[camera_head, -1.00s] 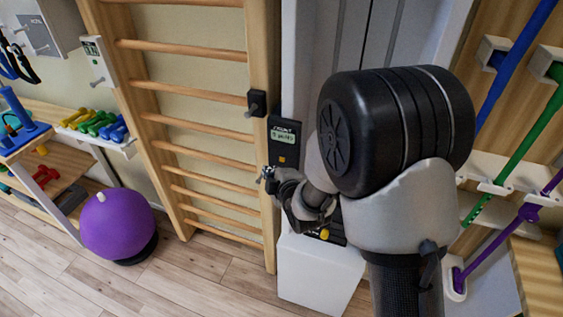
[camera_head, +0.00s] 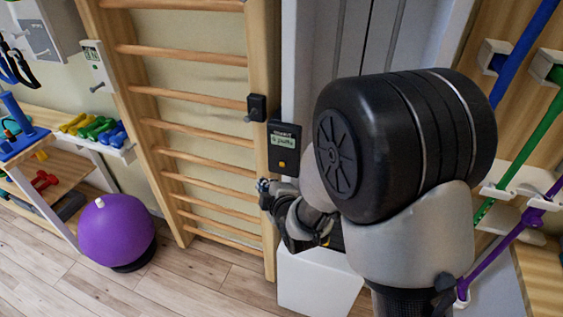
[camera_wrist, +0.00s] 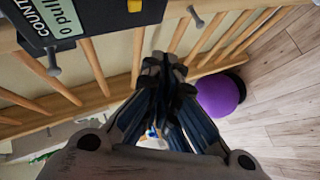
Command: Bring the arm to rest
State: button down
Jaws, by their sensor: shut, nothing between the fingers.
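My gripper (camera_wrist: 163,68) is shut and empty in the wrist view, its fingertips together. In the head view my gripper (camera_head: 264,186) is small and partly hidden behind my own arm, in front of the wall bars' right post. It is apart from the purple ball, which lies lower left. My arm is bent, with its large black joint filling the right middle of the head view.
Wooden wall bars (camera_head: 190,88) stand behind my gripper. A black counter box (camera_head: 285,147) with a small display hangs just above it. A purple ball (camera_head: 117,232) rests at left. Coloured bars (camera_head: 519,55) hang at right. The wooden floor (camera_head: 207,278) at lower middle is clear.

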jog(key=s+d+r+m+g+h, duration=0.3)
jog(key=s+d+r+m, duration=0.6)
jog(key=s+d+r, duration=0.15)
jog(key=s+d+r+m+g, duration=0.1)
jog(key=s+d+m+g, duration=0.1)
jog(key=s, duration=0.8)
jog(key=s+d+r+m+g+h, duration=0.1)
jog(key=s+d+m, duration=0.4)
jog(key=s, duration=0.6)
jog(key=shift+s+d+m+g, duration=0.15)
jog(key=shift+s+m+g, duration=0.15)
jog(key=shift+m+g, duration=0.7)
